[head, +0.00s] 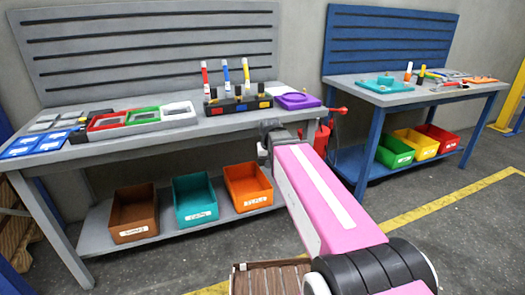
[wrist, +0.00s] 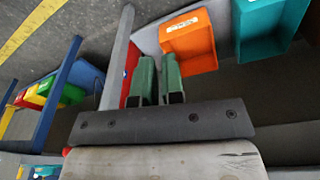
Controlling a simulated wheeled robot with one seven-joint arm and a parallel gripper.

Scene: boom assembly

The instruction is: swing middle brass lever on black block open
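The black block (head: 240,104) stands near the front edge of the grey bench, with red, yellow and blue squares on its front. Red, blue and yellow-and-white upright sticks show at it. Brass levers are too small to tell apart, so the middle one's position is unclear. My arm reaches toward the bench's front right, below and right of the block. My gripper is hidden in the head view. In the wrist view my gripper (wrist: 160,72) shows two green fingers with a narrow empty gap, apart from the block, which is not visible there.
The grey bench (head: 200,126) holds coloured trays at left and a purple piece (head: 298,101) right of the block. A red device (head: 318,136) is at its right end. An orange bin (head: 248,188) sits on the lower shelf. A blue bench (head: 412,97) stands at right.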

